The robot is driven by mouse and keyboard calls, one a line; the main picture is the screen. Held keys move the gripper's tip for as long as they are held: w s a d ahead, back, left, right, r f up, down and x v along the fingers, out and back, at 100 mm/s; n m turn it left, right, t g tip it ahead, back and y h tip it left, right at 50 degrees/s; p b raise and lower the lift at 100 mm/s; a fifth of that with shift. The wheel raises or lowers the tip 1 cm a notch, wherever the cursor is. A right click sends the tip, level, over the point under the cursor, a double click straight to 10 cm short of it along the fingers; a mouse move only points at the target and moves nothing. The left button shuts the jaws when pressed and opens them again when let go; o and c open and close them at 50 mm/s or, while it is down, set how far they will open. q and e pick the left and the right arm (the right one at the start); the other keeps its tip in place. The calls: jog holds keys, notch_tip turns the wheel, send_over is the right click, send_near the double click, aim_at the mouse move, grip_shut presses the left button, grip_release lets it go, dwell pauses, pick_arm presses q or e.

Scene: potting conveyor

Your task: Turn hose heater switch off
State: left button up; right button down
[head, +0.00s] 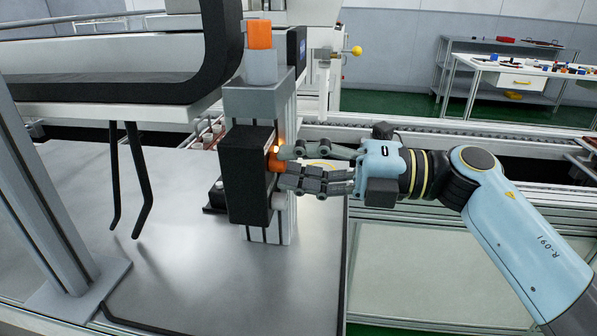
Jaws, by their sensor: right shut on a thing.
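A black box (243,178) is mounted on an upright metal post in the middle of the view. An orange knob (273,161) sits on its right side, with a small glowing light (276,149) just above it; I take this knob to be the hose heater switch. My right gripper (279,166) reaches in from the right, its fingers shut on the orange knob. The fingertips hide part of the knob, so its exact turn position cannot be told. My left gripper is not in view.
An orange-topped cylinder (260,48) stands on the grey bracket above the box. A black curved frame (215,50) hangs close at the upper left. A bare metal deck (180,270) lies below. A workbench (520,72) with small parts stands far right.

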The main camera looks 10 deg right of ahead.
jog(key=shift+f+n, duration=0.1)
jog(key=shift+n, duration=0.2)
jog(key=c, duration=1.1)
grip_release()
jog(key=v, duration=1.2)
